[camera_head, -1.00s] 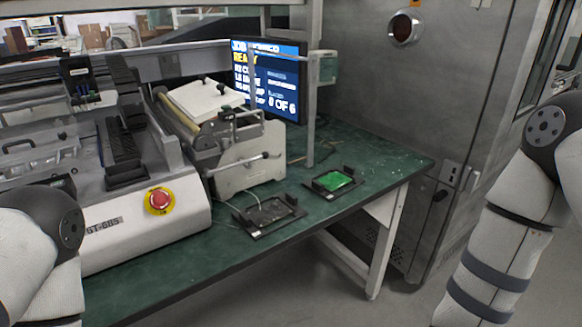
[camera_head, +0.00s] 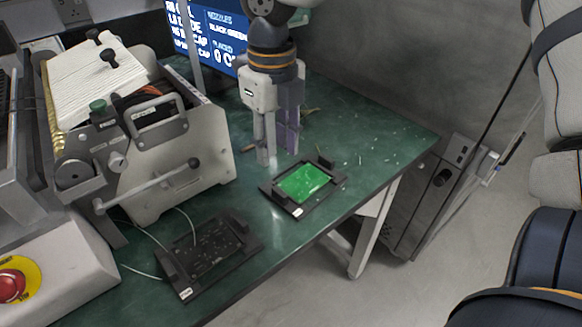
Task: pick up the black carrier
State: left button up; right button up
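My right gripper (camera_head: 278,156) points down just behind the carrier with the green board, apart from both carriers. Its fingers look parted with nothing between them, though they are seen at a slant. My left gripper is out of view.
The green bench (camera_head: 372,137) has free room to the right, with small white specks. A printer-like machine (camera_head: 185,180) with a side lever stands left. A screen (camera_head: 211,35) is behind my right arm. A grey cabinet (camera_head: 430,190) stands right, and a red emergency button (camera_head: 12,287) is at lower left.

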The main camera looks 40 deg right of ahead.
aim_at(280, 192)
jog(key=f, duration=0.7)
jog(key=f+b, duration=0.1)
jog(key=f, duration=0.3)
jog(key=shift+d+f, duration=0.2)
jog(key=shift+d, duration=0.05)
jog(key=shift+r, duration=0.1)
grip_shut()
